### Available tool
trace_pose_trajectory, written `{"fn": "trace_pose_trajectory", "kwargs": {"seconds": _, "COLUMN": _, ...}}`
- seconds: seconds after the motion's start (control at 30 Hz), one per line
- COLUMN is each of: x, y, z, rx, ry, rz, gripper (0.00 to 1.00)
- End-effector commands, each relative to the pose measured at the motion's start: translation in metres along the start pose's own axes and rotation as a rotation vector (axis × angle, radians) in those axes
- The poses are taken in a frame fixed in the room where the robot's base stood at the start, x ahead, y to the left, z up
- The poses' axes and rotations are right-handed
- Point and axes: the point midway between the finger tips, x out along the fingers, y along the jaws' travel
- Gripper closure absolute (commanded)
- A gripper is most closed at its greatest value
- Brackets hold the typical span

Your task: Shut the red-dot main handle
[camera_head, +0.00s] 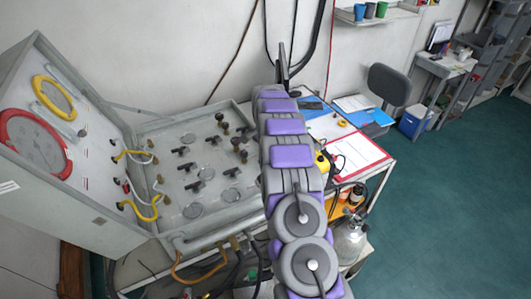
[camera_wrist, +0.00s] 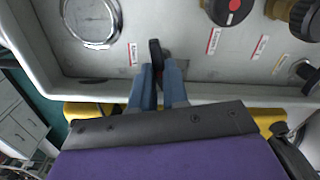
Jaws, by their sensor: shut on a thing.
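In the wrist view, my gripper (camera_wrist: 159,68) has its two blue fingers close together on a black handle (camera_wrist: 155,50) near the panel's edge. The handle's upper end sticks out past the fingertips; its lower part is hidden between them. I see no red dot on its visible part. A round black knob with a red disc (camera_wrist: 235,6) is at the top of the wrist view, to the right of the fingers and apart from them, partly cut off. In the head view, my arm covers the right side of the open grey panel (camera_head: 160,133), and the fingers cannot be made out.
A round gauge (camera_wrist: 90,18) and brass-and-black knobs (camera_wrist: 302,18) are near the fingers in the wrist view. Several black T-handles (camera_head: 193,187) stand on the panel. Yellow hoses (camera_head: 150,212) run at its left. A desk with a red-edged clipboard (camera_head: 356,155) is at the right.

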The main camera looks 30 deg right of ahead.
Motion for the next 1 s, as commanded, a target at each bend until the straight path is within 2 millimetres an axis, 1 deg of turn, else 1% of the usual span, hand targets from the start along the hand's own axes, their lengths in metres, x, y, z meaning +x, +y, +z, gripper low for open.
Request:
{"fn": "trace_pose_trajectory", "kwargs": {"seconds": 0.03, "x": -0.0029, "y": -0.0022, "z": 0.0000, "rx": 0.031, "ry": 0.003, "rz": -0.006, "gripper": 1.00}}
{"fn": "trace_pose_trajectory", "kwargs": {"seconds": 0.2, "x": -0.0028, "y": -0.0026, "z": -0.0002, "rx": 0.134, "ry": 0.002, "rz": -0.007, "gripper": 1.00}}
{"fn": "trace_pose_trajectory", "kwargs": {"seconds": 0.4, "x": -0.0026, "y": -0.0027, "z": -0.0008, "rx": 0.210, "ry": 0.003, "rz": -0.008, "gripper": 1.00}}
{"fn": "trace_pose_trajectory", "kwargs": {"seconds": 0.6, "x": -0.0024, "y": -0.0028, "z": -0.0011, "rx": 0.242, "ry": 0.003, "rz": -0.008, "gripper": 1.00}}
{"fn": "trace_pose_trajectory", "kwargs": {"seconds": 1.0, "x": -0.0025, "y": -0.0034, "z": -0.0011, "rx": 0.246, "ry": 0.003, "rz": -0.009, "gripper": 1.00}}
